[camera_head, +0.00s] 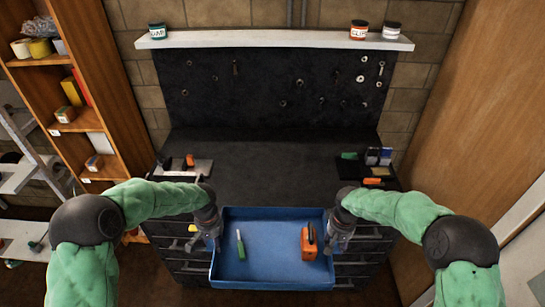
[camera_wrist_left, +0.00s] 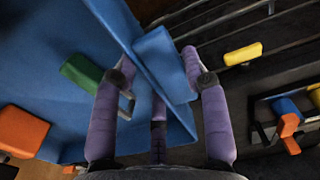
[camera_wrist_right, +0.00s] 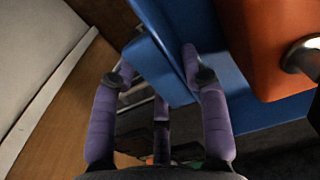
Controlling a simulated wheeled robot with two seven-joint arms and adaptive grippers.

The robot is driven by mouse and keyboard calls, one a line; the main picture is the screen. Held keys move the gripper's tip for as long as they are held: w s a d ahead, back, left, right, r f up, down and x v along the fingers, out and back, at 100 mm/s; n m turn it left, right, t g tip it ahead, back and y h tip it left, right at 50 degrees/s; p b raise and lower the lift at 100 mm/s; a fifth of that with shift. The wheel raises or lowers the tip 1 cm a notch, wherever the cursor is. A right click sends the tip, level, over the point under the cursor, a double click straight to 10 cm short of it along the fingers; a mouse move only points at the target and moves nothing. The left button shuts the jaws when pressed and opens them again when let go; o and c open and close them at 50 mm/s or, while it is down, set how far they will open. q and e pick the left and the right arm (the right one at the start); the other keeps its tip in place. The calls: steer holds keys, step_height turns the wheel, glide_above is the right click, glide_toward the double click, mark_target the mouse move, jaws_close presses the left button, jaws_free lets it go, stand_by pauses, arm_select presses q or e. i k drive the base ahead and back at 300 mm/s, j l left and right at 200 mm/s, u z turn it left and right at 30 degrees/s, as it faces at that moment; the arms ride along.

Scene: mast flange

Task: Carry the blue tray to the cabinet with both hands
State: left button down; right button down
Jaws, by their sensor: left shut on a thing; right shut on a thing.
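The blue tray (camera_head: 272,276) is in the lower middle of the head view, in front of the dark cabinet (camera_head: 265,172). It carries a green-handled tool (camera_head: 240,246) on its left and an orange block-like thing (camera_head: 308,244) on its right. My left gripper (camera_head: 217,240) is shut on the tray's left side; in the left wrist view its purple fingers straddle a blue handle (camera_wrist_left: 165,62). My right gripper (camera_head: 332,240) is shut on the tray's right side; the right wrist view shows its fingers around a blue handle (camera_wrist_right: 157,70). The tray looks about level.
Small tools lie on a grey mat (camera_head: 185,170) at the cabinet top's left, and small items (camera_head: 370,165) at its right. The top's middle is clear. A wooden shelf (camera_head: 85,120) stands left, a wooden panel (camera_head: 470,110) right. Jars stand on a white wall shelf (camera_head: 270,39).

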mark_target(274, 177)
steer(key=i, duration=1.3)
